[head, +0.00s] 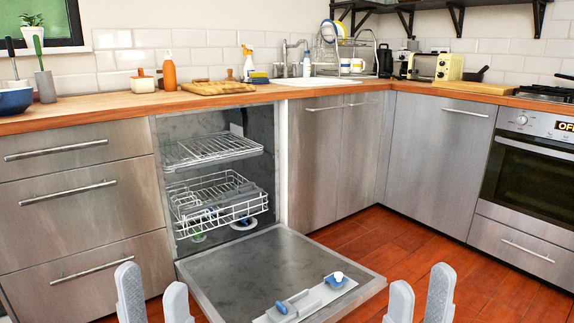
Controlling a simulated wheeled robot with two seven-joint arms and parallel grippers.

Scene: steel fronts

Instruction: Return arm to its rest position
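My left gripper (154,291) is at the bottom left of the head view. Its two grey fingers stand apart with nothing between them. My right gripper (419,293) is at the bottom right, also with its fingers apart and empty. Both are in front of the open dishwasher (276,268), one on each side of its lowered door, and neither appears to hold anything. My arms behind the fingers are out of view.
The dishwasher door lies lowered over the red floor (345,236). Two wire racks, an upper (210,152) and a lower (215,199), sit inside. Steel drawers (78,200) stand left, an oven (530,179) right. The wooden counter (110,107) holds several kitchen items.

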